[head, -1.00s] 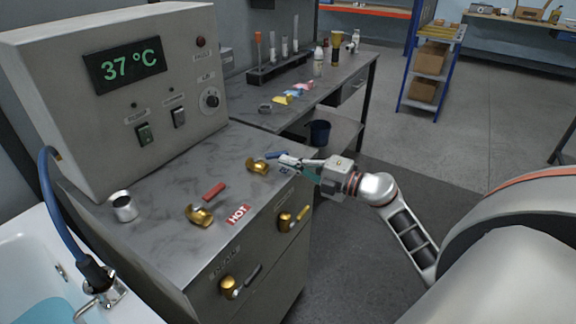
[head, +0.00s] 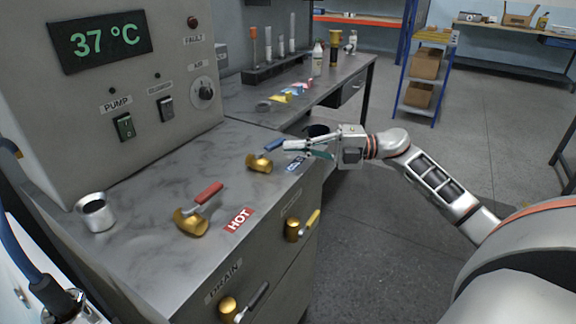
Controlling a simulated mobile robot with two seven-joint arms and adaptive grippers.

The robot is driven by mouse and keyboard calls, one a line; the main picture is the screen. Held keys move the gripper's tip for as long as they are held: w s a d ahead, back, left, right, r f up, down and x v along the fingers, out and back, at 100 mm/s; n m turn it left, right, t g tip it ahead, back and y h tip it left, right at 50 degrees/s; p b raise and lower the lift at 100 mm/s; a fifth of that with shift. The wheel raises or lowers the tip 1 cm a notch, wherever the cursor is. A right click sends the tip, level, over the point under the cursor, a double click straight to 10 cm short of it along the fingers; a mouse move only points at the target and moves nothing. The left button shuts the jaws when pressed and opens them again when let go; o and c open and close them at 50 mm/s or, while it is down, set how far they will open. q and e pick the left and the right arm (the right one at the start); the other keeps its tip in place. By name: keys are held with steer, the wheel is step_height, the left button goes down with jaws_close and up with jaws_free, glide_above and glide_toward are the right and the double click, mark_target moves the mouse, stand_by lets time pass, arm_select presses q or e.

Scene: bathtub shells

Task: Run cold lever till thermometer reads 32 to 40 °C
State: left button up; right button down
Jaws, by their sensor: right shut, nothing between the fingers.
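The thermometer display (head: 99,41) on the grey panel reads 37 °C in green. The cold lever (head: 274,146) is a blue handle on a brass valve (head: 259,163) at the counter's far right corner, angled up to the right in the picture. My right gripper (head: 290,148) is shut and empty, its tips just right of the blue handle. I cannot tell whether they touch it. The blue label (head: 294,165) beside the valve is partly covered by the gripper. My left gripper is not in view.
The hot valve's red lever (head: 208,193) stands nearer, beside the HOT label (head: 239,220). A metal cup (head: 96,213) is at the left. The drain lever (head: 257,297) and a yellow lever (head: 312,223) stick out from the counter front. The floor to the right is open.

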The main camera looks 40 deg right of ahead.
steer(key=shift+w, duration=0.35)
arm_select(q)
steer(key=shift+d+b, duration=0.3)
steer(key=shift+b, duration=0.05)
arm_select(e)
steer(key=shift+w+d+r, duration=0.1)
steer(key=shift+w+r, duration=0.05)
steer(key=shift+w, duration=0.35)
